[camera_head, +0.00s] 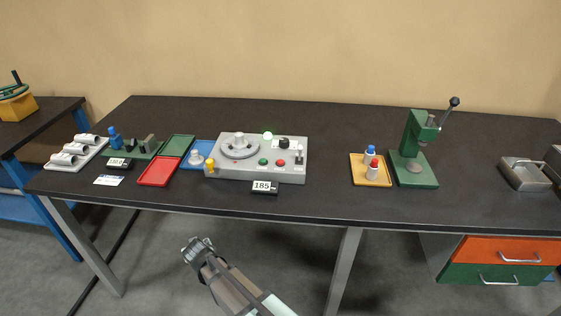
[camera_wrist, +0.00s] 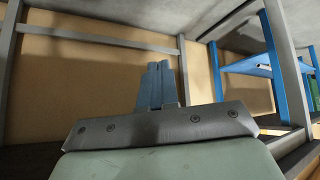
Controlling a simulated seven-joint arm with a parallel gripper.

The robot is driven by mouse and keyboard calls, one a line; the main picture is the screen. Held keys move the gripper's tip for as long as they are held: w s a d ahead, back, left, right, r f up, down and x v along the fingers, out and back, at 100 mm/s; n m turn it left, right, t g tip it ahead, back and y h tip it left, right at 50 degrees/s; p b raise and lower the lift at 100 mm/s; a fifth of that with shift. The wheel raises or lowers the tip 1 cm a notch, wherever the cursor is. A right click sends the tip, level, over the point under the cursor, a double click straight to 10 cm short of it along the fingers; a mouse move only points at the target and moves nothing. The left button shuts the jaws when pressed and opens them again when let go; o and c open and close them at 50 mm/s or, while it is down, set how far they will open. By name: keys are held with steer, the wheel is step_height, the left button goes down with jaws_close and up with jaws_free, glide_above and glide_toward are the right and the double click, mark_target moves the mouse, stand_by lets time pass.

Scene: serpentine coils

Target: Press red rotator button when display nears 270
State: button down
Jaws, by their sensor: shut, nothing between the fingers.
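The grey rotator unit (camera_head: 225,172) stands on the black bench, left of the middle, in the head view. On its top are a round dial plate (camera_head: 239,147), a green button (camera_head: 262,161) and the red button (camera_head: 280,163). A small black display (camera_head: 265,187) in front of it reads 185. My gripper (camera_head: 197,245) is in front of the bench and below its top, well apart from the unit. Its fingers are shut and empty; they also show in the wrist view (camera_wrist: 157,85). The wrist view shows neither the rotator unit nor the display.
Left of the unit lie a red tray (camera_head: 158,172), a green tray (camera_head: 178,145), a blue tray and a vise with another display. Right of it stand a yellow tray (camera_head: 356,180) with bottles and a green press (camera_head: 413,170). The bench's front edge (camera_head: 300,216) lies between my gripper and the unit.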

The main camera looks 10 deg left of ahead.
steer(key=s+a+r+n+t+y, duration=0.1)
steer(key=s+a+r+y, duration=0.4)
steer(key=a+r, duration=0.9)
steer(key=s+a+r+n+y, duration=0.1)
steer(key=s+a+r+y, duration=0.1)
steer(key=s+a+r, duration=0.85)
steer(key=w+d+r+m+t+h, duration=0.1)
steer(key=w+d+r+m+h, duration=0.3)
steer(key=w+d, duration=0.8)
steer(key=w+d+r+m, duration=0.2)
steer(key=w+d+r, duration=0.3)
steer(key=w+d, duration=0.65)
steer(key=w+d+r+m, duration=0.1)
steer(key=w+d+r, duration=0.1)
steer(key=d, duration=0.7)
steer(key=w+d+r+m+g+h, duration=0.1)
steer(key=w+d, duration=0.4)
steer(key=d, duration=0.5)
steer(key=w+d+r+m, duration=0.3)
steer(key=w+d, duration=0.1)
steer(key=d, duration=0.6)
steer(key=shift+d+r+g+h, duration=0.2)
steer(key=shift+g+h, duration=0.1)
steer(key=shift+g, duration=0.1)
steer(key=shift+a+f, duration=0.1)
